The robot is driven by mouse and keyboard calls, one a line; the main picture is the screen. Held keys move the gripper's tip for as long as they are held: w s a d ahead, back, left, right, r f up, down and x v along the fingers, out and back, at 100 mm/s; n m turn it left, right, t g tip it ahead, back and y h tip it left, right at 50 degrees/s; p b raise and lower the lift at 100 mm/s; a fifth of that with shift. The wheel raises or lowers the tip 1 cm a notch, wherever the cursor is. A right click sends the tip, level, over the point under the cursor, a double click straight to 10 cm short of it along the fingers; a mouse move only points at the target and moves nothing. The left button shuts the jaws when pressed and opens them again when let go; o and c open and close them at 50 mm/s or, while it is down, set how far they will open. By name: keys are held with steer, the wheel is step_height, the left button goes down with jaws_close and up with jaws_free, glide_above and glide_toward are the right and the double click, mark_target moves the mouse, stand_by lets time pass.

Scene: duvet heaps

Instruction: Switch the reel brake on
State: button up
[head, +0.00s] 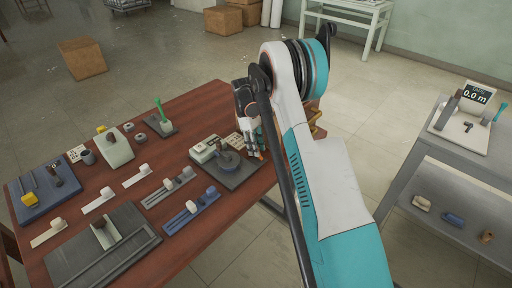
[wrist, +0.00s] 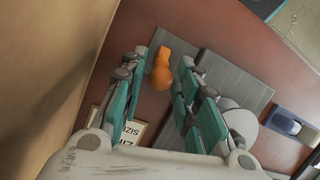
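A dark grey plate (head: 236,176) on the wooden table carries a round grey reel-like part (head: 228,160). In the wrist view a grey plate (wrist: 232,72) shows with a pale round part (wrist: 241,122) partly behind my right-hand finger. A small orange knob-like piece (wrist: 161,72) lies at the plate's edge, between and just beyond my fingertips. I cannot tell for sure whether it is the brake control. My gripper (head: 259,150) is low over the plate's far right side. In the wrist view my gripper (wrist: 160,82) is open, with no visible contact on the orange piece.
The table (head: 200,105) holds several pale rollers and strips, a blue tray (head: 45,190) and a large dark grey tray (head: 105,250). A lettered card (wrist: 128,130) lies beside the fingers. A cart at right carries a display (head: 477,95) reading 0.0 m.

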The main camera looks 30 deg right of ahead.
stand_by(0.3)
steer(key=v, duration=1.2)
